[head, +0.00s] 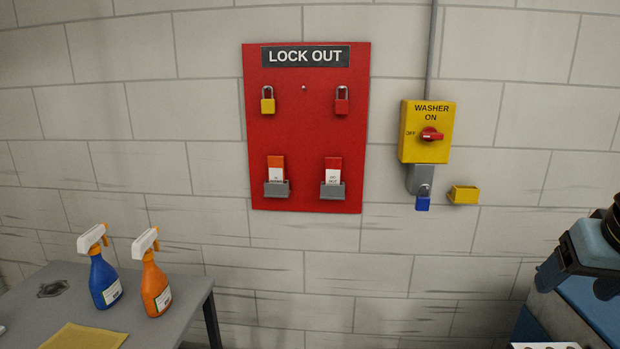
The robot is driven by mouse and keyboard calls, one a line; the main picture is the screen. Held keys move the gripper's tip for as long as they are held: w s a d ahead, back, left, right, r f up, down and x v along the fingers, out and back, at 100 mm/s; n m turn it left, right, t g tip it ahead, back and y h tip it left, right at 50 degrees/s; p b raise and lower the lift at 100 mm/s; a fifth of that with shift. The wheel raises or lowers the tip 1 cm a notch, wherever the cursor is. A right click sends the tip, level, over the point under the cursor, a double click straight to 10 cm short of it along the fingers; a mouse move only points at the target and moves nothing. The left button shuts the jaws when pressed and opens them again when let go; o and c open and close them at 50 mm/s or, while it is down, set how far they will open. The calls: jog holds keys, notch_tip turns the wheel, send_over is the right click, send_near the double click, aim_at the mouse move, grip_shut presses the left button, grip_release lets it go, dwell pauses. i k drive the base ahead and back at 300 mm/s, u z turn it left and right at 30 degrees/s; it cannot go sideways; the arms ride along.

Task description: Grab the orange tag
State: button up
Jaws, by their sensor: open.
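The orange tag (276,163) has an orange top and a white lower part. It stands upright in the left grey holder (277,190) at the bottom left of the red LOCK OUT board (305,135); its lower end is hidden in the holder. A red tag (333,165) stands in the right grey holder (332,191). My gripper (578,284) is at the far right edge, open, its two dark fingers apart with nothing seen between them. It is well to the right of the tag and lower in the picture.
A yellow padlock (267,105) and a red padlock (341,105) hang on the board. A yellow WASHER switch box (427,132), a blue padlock (423,203) and a small yellow holder (464,194) are between board and gripper. Spray bottles (155,290) stand on a grey table (190,303) at lower left.

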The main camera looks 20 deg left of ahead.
aim_at(276, 163)
jog(key=z, duration=1.2)
jog(key=k, duration=1.45)
jog(key=u, duration=1.1)
jog(key=i, duration=1.25)
jog(key=u, duration=0.1)
